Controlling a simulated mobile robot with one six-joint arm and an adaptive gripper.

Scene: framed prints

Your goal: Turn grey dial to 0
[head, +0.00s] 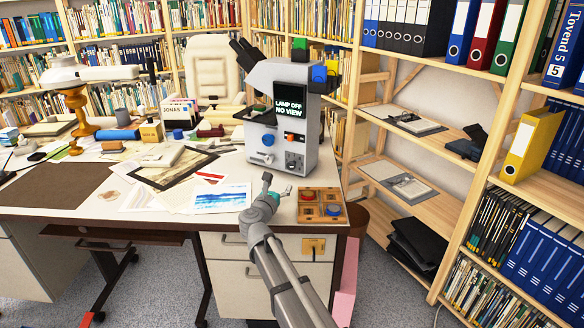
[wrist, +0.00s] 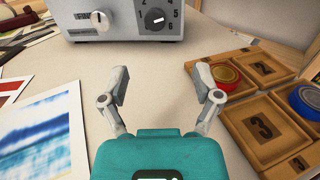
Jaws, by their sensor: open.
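The plate also shows in the head view (head: 294,161). In the wrist view I can read several digits up to 6 around the dial; no 0 shows, and the knob's exact setting is unclear. My gripper (wrist: 160,84) is open and empty, its two fingers apart over the desk. It is in front of the microscope and below the dial, not touching it. It also shows in the head view (head: 277,188).
A second pale knob (wrist: 99,18) sits left of the dial. A wooden tray (head: 321,213) with red and blue discs lies to the right of my gripper. A blue seascape print (head: 221,197) lies to the left. Bare desk lies between the print and tray.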

